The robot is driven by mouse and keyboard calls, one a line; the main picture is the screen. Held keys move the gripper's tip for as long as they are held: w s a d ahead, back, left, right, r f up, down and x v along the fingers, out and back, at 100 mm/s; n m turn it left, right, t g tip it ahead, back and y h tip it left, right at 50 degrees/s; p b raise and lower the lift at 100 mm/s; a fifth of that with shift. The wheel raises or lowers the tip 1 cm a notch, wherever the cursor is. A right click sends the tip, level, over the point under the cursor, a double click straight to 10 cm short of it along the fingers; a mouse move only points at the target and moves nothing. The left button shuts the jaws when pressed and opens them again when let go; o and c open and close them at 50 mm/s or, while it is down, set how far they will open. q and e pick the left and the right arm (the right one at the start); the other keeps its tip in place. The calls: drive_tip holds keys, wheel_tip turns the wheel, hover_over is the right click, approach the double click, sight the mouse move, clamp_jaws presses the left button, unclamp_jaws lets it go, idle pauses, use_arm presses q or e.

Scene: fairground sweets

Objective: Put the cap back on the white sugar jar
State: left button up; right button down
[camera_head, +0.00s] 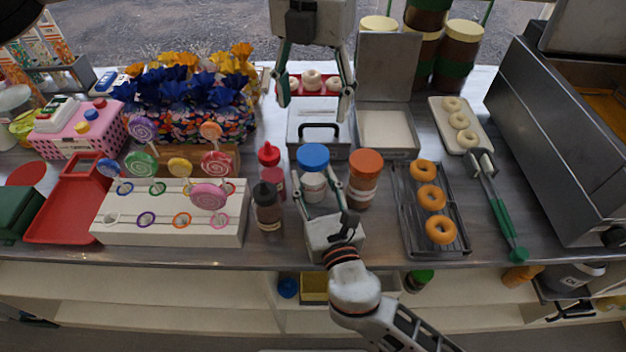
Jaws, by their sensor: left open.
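The white sugar jar (314,187) stands on the counter near the middle. A blue cap (313,157) shows directly over its top; from this angle I cannot tell whether it is seated. My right gripper (317,178) reaches in from the front, with its fingers on either side of the jar and cap. I cannot tell whether they touch. My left gripper (315,94) hangs at the top middle, open and empty, its fingers pointing down over the back of the counter.
An orange-lidded brown jar (364,190) stands close on the right, and red and dark bottles (267,208) close on the left. A lollipop stand (170,228) is further left. A doughnut rack (408,220) is on the right. A metal box (318,145) is behind.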

idle(0.3)
drive_tip(key=c, duration=1.2)
unclamp_jaws()
drive_tip(key=shift+o, duration=0.2)
drive_tip(key=v, duration=1.2)
